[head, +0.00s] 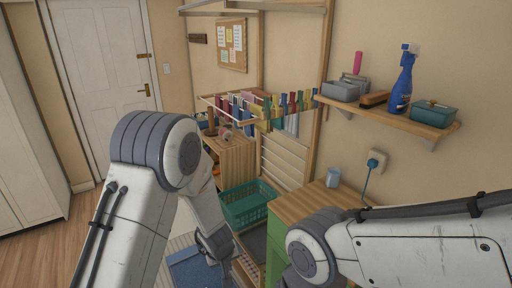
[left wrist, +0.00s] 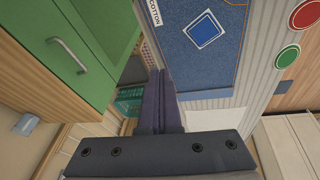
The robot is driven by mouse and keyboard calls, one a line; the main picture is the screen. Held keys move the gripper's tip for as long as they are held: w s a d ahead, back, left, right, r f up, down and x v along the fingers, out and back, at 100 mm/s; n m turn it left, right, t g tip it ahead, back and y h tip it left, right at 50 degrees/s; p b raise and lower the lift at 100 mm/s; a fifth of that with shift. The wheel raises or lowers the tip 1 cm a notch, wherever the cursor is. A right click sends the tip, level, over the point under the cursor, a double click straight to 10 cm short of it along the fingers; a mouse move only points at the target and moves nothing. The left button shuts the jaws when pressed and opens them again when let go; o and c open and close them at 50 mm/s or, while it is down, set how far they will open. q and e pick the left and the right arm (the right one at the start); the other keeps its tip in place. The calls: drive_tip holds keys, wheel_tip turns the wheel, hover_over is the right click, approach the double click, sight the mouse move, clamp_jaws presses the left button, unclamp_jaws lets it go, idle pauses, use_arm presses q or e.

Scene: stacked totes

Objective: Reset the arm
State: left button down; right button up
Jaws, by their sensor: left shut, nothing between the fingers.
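My left arm reaches in from the lower left of the head view and bends down. Its dark gripper (head: 215,245) hangs low near the bottom middle. In the left wrist view, the two dark fingers of the left gripper (left wrist: 160,78) lie together, shut, with nothing between them. My right arm comes in from the right edge of the head view and bends at a round joint near the bottom middle. My right gripper is not visible in either view.
A green cabinet (left wrist: 85,35) with a wooden top (head: 300,205) stands beside the left gripper. A teal basket (head: 248,210) lies beyond it. A blue panel labelled COTTON (left wrist: 192,60) is close by. A wall shelf (head: 385,115) holds a blue spray bottle (head: 402,85). Floor at left is clear.

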use_arm(q)
drive_tip(key=s+d+r+m+h+b, duration=0.1)
drive_tip(key=s+d+r+m+h, duration=0.25)
drive_tip(key=s+d+r, duration=0.35)
drive_tip(key=s+d+r+m+g+b, duration=0.25)
drive_tip(key=s+r+m, duration=0.35)
drive_tip(key=s, duration=0.6)
drive_tip(key=s+a+r+m+g+y, duration=0.1)
drive_tip(key=s+a+r+m+y, duration=0.1)
drive_tip(key=s+a, duration=0.3)
drive_tip(key=shift+s+r+y, duration=0.15)
drive_tip(key=shift+s+y, duration=0.2)
drive_tip(key=shift+s, duration=0.9)
